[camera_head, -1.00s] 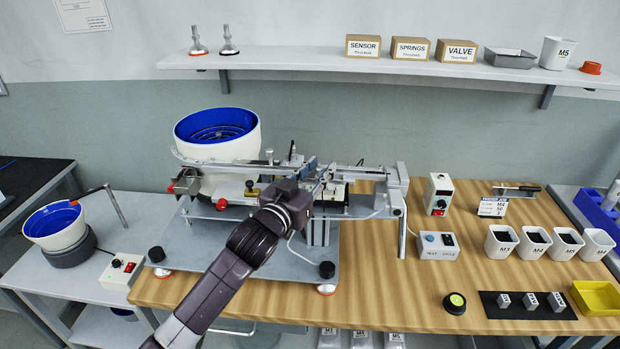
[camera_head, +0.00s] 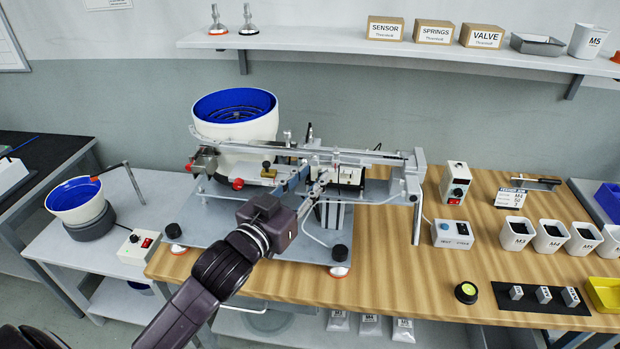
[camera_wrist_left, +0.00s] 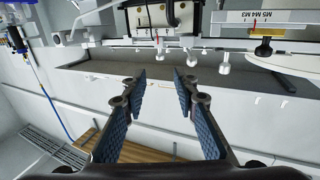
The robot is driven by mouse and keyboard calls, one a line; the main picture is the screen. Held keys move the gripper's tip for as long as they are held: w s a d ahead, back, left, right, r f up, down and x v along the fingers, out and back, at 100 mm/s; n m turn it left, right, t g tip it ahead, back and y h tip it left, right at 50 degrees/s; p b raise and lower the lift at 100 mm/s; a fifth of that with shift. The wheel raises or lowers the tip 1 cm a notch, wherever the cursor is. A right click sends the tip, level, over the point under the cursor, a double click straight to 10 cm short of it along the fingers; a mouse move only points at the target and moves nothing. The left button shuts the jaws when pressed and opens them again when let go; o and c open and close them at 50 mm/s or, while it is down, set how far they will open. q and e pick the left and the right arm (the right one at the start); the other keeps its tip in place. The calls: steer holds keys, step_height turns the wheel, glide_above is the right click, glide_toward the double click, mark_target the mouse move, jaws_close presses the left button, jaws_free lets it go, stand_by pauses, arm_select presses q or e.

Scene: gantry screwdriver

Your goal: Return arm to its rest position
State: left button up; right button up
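My left arm comes in from the bottom left in the head view. Its gripper (camera_head: 307,182) is in front of the feeder machine's rail (camera_head: 350,155), over the grey base plate (camera_head: 215,238). In the left wrist view the two blue-padded fingers (camera_wrist_left: 160,85) stand apart with nothing between them. White pegs (camera_wrist_left: 222,62) on the machine show beyond the fingertips. I see no contact between the fingers and the machine. My right gripper is not in view.
The machine's blue-lined bowl (camera_head: 235,115) stands behind the rail. A control box (camera_head: 452,234), M-labelled cups (camera_head: 515,233) and a yellow tray (camera_head: 604,293) are to the right. A smaller bowl (camera_head: 75,200) is at left. The wooden table's front middle (camera_head: 400,285) is clear.

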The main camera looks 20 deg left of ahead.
arm_select(q)
steer(key=s+d+f+g+y, duration=0.1)
steer(key=s+f+g, duration=0.4)
steer(key=f, duration=0.5)
steer(key=s+f+g+y, duration=0.1)
steer(key=s+f+g, duration=0.2)
steer(key=s+f, duration=0.6)
steer(key=s+d+f+g, duration=0.1)
steer(key=s+f+g, duration=0.2)
steer(key=s+f, duration=0.35)
steer(key=s+d+f+g, duration=0.2)
steer(key=s+f+g, duration=0.15)
steer(key=s, duration=0.55)
step_height(320, 180, down, 25)
steer(key=s+m+g, duration=0.1)
steer(key=s+a+f, duration=0.1)
steer(key=s+f, duration=0.7)
steer(key=s+a+f+g, duration=0.1)
steer(key=s+a+f, duration=0.1)
steer(key=s+f, duration=0.6)
steer(key=shift+s+a+f, duration=0.3)
steer(key=shift+s+f, duration=0.05)
steer(key=shift+s, duration=0.45)
